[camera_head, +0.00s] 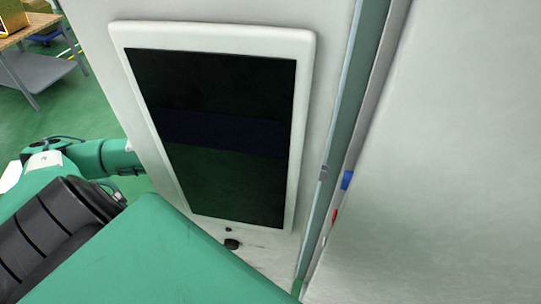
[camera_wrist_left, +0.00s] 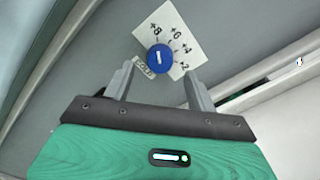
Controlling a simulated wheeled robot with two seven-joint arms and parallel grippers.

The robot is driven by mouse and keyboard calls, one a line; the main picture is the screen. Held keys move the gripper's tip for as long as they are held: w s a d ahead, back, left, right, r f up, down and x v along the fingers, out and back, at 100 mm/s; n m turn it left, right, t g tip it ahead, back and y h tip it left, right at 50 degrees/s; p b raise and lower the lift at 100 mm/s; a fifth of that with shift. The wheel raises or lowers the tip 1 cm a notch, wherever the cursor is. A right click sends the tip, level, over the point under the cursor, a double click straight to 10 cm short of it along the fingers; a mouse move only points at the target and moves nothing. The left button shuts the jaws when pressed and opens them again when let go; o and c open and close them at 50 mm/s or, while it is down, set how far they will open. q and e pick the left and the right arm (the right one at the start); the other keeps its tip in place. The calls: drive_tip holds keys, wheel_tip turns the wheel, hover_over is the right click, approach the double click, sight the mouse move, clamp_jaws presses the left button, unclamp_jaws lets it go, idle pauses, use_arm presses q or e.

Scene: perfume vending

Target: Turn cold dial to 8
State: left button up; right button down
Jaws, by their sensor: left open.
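The blue cold dial (camera_wrist_left: 159,58) shows in the left wrist view on a pale label plate (camera_wrist_left: 187,28) marked COLD, +2, +4, +6 and +8. A short white line on its face runs near upright in the picture, toward the side between +8 and +6; I cannot tell its exact setting. My left gripper (camera_wrist_left: 158,75) is open, with one finger to each side of the dial and the tips just short of it in the picture. I see no contact. In the head view I cannot make out the left fingertips or the dial plate. My right gripper is not in view.
In the head view a white cabinet carries a dark screen (camera_head: 225,130), with a small black knob (camera_head: 232,244) below. A small blue piece (camera_head: 346,180) and a red piece (camera_head: 334,215) sit along the panel's edge. A wooden table (camera_head: 35,28) stands far left on green floor.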

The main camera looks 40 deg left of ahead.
use_arm(q)
drive_tip(key=b+v, duration=0.2)
drive_tip(key=v, duration=0.7)
drive_tip(key=shift+b, duration=0.35)
drive_tip(key=shift+a+r, duration=0.1)
drive_tip(key=shift+a, duration=0.1)
idle(0.5)
